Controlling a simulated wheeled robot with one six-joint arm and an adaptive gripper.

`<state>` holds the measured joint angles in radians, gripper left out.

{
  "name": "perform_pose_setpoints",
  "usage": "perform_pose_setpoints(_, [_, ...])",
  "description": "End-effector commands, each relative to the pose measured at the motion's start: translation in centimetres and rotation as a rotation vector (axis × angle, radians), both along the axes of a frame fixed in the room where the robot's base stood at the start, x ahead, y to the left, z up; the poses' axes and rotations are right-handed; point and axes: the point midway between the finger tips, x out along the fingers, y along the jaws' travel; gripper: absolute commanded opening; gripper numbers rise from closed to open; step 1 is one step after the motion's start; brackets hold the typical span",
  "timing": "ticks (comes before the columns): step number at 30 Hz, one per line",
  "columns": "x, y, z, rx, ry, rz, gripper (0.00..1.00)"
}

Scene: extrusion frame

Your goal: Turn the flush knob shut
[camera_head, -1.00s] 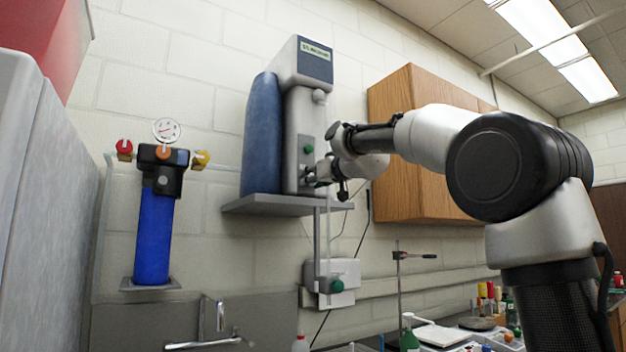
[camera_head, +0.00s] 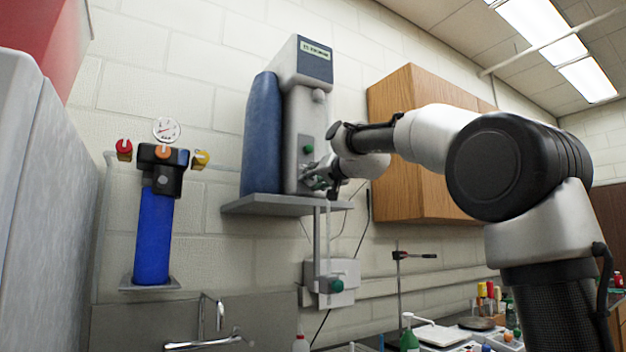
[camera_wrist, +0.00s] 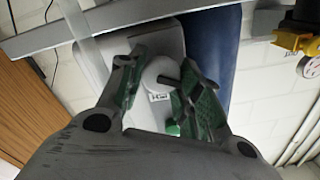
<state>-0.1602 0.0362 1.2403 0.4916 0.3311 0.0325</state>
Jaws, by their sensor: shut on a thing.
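The flush knob (camera_wrist: 160,74) is a pale round knob with a short dark bar, on the front of a white-grey wall unit (camera_wrist: 140,45). In the wrist view a small label, unreadable here, sits beside it. My gripper (camera_wrist: 163,85) has its green-padded fingers on either side of the knob, shut on it; the right finger lies by the dark bar. In the head view my gripper (camera_head: 318,178) is at the lower front of the wall unit (camera_head: 302,115), and hides the knob there.
A green knob (camera_head: 308,148) sits just above my gripper on the unit. A blue tank (camera_head: 262,135) stands beside the unit on a grey shelf (camera_head: 275,205). A wooden cabinet (camera_head: 415,90) is close behind my arm. A blue filter with a gauge (camera_head: 153,235) hangs at left.

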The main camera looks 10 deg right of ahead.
Motion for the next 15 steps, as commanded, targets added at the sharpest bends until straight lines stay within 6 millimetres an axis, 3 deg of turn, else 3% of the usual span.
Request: perform_pose_setpoints(15, [0.05,-0.20,-0.15,0.465,0.152,-0.001,0.10])
